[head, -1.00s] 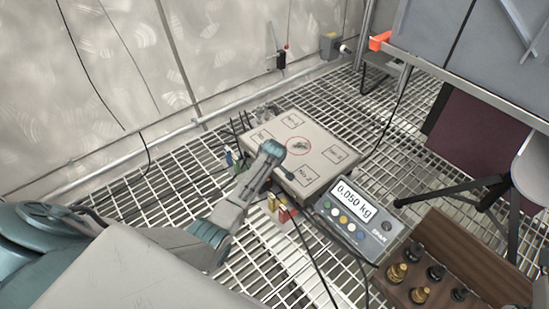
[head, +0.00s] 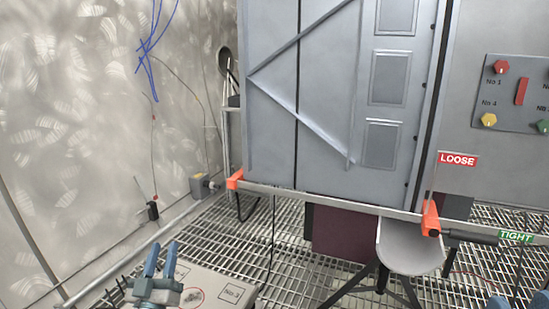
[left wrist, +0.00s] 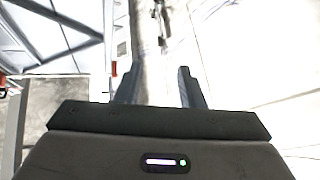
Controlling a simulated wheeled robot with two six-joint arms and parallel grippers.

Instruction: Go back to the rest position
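My left gripper (head: 160,262) is at the bottom left of the head view, with its two blue fingers pointing up. In the left wrist view its fingers (left wrist: 160,88) stand apart with nothing between them, so it is open and empty. In the head view it overlaps the left part of the pale weighing platform (head: 228,279); I cannot tell its height above it. Two blue fingertips of my right gripper (head: 518,301) show apart at the bottom right edge; the rest of it is cut off.
A rail (head: 330,202) with orange ends crosses in front of grey cabinet doors (head: 325,100). A grey stool (head: 408,250) stands below it, beside a dark red panel (head: 343,238). A control panel (head: 520,95) with knobs is at right. The wall is at left, above grating.

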